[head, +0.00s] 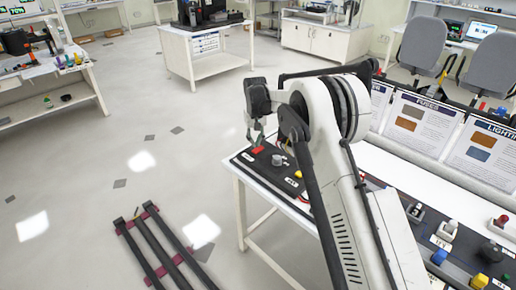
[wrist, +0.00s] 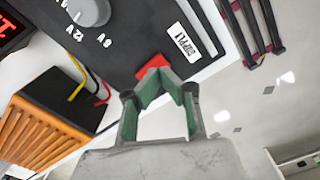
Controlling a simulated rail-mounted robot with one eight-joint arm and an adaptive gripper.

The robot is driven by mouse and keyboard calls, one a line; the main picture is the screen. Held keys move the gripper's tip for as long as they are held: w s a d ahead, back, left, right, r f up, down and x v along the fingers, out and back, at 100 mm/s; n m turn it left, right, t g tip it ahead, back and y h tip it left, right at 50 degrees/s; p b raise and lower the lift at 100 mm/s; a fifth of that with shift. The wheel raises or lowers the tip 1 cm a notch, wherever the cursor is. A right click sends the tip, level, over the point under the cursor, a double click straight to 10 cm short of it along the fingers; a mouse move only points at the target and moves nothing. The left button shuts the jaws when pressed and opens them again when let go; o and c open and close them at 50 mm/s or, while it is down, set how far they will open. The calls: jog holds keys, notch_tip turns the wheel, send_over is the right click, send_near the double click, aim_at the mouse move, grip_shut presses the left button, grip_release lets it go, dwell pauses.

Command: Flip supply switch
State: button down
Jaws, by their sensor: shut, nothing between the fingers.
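The red supply switch (wrist: 152,66) sits on a dark panel (wrist: 145,32) beside a white "SUPPLY" label (wrist: 183,42). It also shows as a small red patch in the head view (head: 258,149). My gripper (wrist: 157,76), with green inner pads, is shut and empty. Its tips are right at the switch in the wrist view and hide its lower edge. I cannot tell whether they touch it. In the head view my gripper (head: 256,138) is over the panel's far left end. The switch's position is unclear.
A grey knob (wrist: 90,10) marked 6V and 12V is left of the switch. Red and yellow wires (wrist: 90,85) run near an orange-ribbed block (wrist: 38,135). A red display (wrist: 14,32) is at far left. More controls (head: 440,234) line the bench. The floor (head: 90,150) at left is mostly clear.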

jog(key=shift+r+p, duration=0.65)
jog(key=shift+r, duration=1.6)
jog(key=shift+d+r, duration=0.1)
jog(key=shift+r, duration=0.15)
notch_tip(320, 180, up, 14)
jog(key=r+t, duration=0.1)
jog(key=t, duration=0.1)
send_over(256, 151)
jog(key=s+d, duration=0.7)
jog(key=d, duration=0.1)
jog(key=s+d+r+m+t, duration=0.1)
jog(key=s+d+r, duration=0.25)
jog(key=s, duration=0.25)
jog(key=s+d+r+m, duration=0.1)
jog(key=s+d+r, duration=0.25)
jog(key=s, duration=0.25)
jog(key=s+d+f+t, duration=0.1)
jog(key=s+d, duration=0.2)
jog(key=s, duration=0.7)
jog(key=s+d+f+m+t, duration=0.1)
jog(key=s+d, duration=0.2)
jog(key=s, duration=0.7)
jog(key=s+d+f+t, duration=0.2)
jog(key=s+d, duration=0.1)
jog(key=s, duration=0.7)
jog(key=shift+d, duration=0.25)
